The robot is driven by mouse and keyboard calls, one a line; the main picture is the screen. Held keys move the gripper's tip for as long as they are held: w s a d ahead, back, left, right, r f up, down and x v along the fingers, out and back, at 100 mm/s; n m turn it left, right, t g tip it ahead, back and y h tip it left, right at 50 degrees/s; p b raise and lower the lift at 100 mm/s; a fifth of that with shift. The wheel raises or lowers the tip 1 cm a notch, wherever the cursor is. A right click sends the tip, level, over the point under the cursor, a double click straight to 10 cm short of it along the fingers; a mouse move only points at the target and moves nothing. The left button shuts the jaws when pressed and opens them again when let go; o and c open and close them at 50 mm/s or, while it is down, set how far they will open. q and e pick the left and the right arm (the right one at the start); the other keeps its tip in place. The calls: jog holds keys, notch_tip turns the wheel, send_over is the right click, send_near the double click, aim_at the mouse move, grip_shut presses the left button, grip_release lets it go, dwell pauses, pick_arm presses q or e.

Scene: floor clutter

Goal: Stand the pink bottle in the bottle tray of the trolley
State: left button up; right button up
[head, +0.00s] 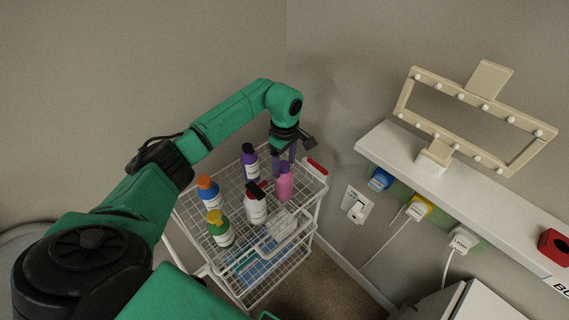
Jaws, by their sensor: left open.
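The pink bottle (285,186) stands upright at the back right of the white wire trolley's top basket (183,206). My left gripper (284,160) points down just above and behind it, with its fingers apart. Its fingers are small and partly behind the bottle's top, so whether they touch it I cannot tell. A purple bottle (249,164), a blue bottle with an orange cap (209,196), a white bottle with a dark cap (256,210) and a green bottle (219,233) stand nearby in the basket. My right gripper is not in view.
A red handle grip (317,166) is on the trolley's right rim. To the right, a white shelf (451,190) carries a beige peg rack (480,108) and a red object (553,244). Plugs and cables hang below it. Walls close in behind the trolley.

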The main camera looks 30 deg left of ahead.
pick_arm(q)
notch_tip(320, 180, up, 12)
jog(key=b, duration=0.3)
jog(key=shift+f, duration=0.15)
